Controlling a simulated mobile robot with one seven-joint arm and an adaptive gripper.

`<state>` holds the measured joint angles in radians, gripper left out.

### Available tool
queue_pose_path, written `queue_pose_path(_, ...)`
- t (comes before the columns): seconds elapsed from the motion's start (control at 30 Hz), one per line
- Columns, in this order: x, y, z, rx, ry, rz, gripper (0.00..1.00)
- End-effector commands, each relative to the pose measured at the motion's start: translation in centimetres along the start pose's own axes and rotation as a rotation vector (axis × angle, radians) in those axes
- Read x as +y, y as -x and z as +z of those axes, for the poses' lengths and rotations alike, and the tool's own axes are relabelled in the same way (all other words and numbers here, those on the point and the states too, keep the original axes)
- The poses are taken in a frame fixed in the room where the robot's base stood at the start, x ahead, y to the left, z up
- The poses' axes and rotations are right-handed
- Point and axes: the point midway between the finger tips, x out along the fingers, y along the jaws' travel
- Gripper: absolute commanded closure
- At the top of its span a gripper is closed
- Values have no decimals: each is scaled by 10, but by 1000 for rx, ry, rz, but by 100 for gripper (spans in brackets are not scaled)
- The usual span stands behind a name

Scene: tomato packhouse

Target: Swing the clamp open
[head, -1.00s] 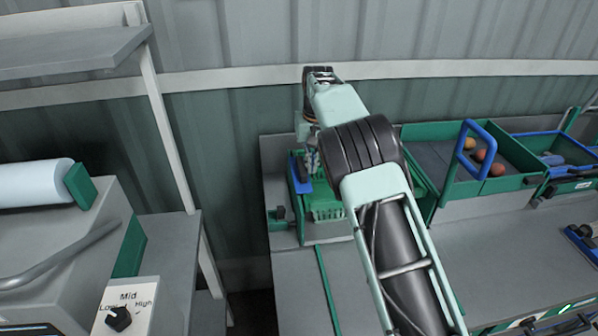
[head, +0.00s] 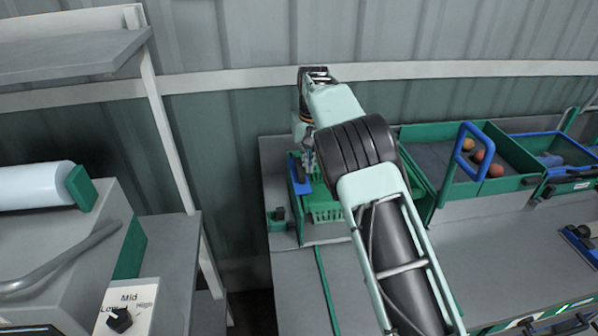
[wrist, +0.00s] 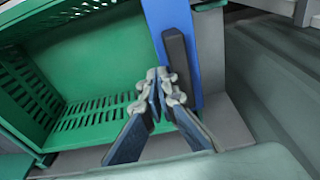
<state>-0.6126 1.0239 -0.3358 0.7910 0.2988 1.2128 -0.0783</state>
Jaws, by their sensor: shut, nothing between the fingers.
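A blue bar (head: 301,184), which looks like the clamp, lies along the left side of the green crate (head: 325,214). In the wrist view the blue bar (wrist: 207,62) runs down beside the crate's open inside (wrist: 100,60), with a dark grey strip (wrist: 180,62) along its near side. My gripper (wrist: 158,86) is shut and empty, its fingertips close by the lower end of the dark strip. I cannot tell whether they touch it. In the head view my gripper (head: 308,162) is small and partly hidden by my arm, above the crate's left edge.
A small green fitting (head: 277,217) sits on the bench left of the crate. A green tray (head: 500,185) with round fruit and a blue handle (head: 459,160) stand to the right. The corrugated wall is close behind. The bench front (head: 296,285) is mostly clear.

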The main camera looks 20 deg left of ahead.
Motion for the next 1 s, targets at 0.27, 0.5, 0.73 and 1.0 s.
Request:
queue_pose_path(0.27,-16,4,-1,0,5,-12,100)
queue_pose_path(0.5,-25,7,0,-2,7,-15,100)
queue_pose_path(0.73,-33,9,0,-4,9,-17,100)
queue_pose_path(1.0,-38,9,1,-6,8,-17,100)
